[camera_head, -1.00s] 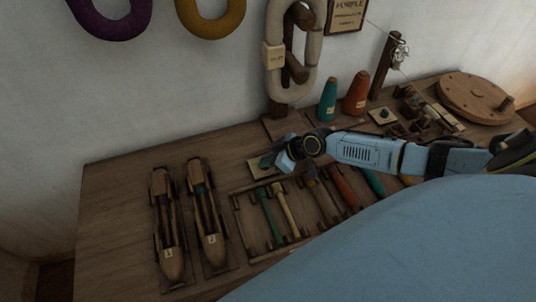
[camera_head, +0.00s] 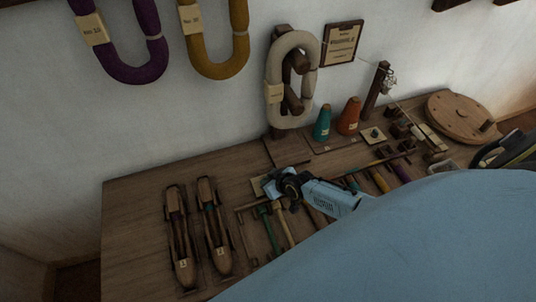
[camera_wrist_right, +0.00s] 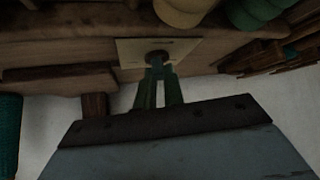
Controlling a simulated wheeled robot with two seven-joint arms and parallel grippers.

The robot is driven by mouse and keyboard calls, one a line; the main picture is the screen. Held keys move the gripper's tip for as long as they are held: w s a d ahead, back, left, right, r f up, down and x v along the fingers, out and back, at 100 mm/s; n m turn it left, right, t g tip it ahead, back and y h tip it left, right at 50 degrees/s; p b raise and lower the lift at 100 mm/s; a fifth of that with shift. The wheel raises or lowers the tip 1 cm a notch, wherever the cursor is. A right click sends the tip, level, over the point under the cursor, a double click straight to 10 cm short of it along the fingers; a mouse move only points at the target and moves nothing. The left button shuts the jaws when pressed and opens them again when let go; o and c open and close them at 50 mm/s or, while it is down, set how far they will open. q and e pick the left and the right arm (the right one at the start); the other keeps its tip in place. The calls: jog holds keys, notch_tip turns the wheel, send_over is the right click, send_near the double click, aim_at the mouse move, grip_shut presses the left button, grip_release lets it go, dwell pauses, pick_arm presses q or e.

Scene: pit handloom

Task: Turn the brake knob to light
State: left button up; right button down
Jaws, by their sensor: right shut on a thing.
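A small dark knob (camera_wrist_right: 157,57) stands on a pale square plate (camera_wrist_right: 185,48) in the right wrist view. My right gripper (camera_wrist_right: 158,72) is shut on it, with one narrow green finger on each side. In the head view the plate (camera_head: 257,186) lies on the table behind the shuttles, and my right gripper (camera_head: 268,188) covers the knob. Any marks on this plate are too dark to read, so I cannot tell the knob's setting. A second dark knob (camera_head: 374,132) on a pale plate is farther right. My left gripper is not in view.
Two wooden shuttles (camera_head: 214,228) lie left of my gripper. A rack of coloured bobbins (camera_head: 283,226) is just in front, partly under my arm. A stand with a cream skein (camera_head: 274,94), teal cone (camera_head: 322,123) and orange cone (camera_head: 349,116) stand behind. A round wooden disc (camera_head: 460,117) is far right.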

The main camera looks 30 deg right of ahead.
jog(key=shift+s+a+m+h+p, duration=0.1)
jog(key=shift+a+m+h+p, duration=0.15)
jog(key=shift+m+h+p, duration=0.7)
jog(key=shift+a+m+h+p, duration=0.1)
jog(key=shift+m+h+p, duration=0.25)
jog(key=shift+m+p, duration=0.3)
jog(key=shift+m, duration=0.3)
jog(key=shift+m+h, duration=0.5)
jog(key=c, duration=1.5)
grip_release()
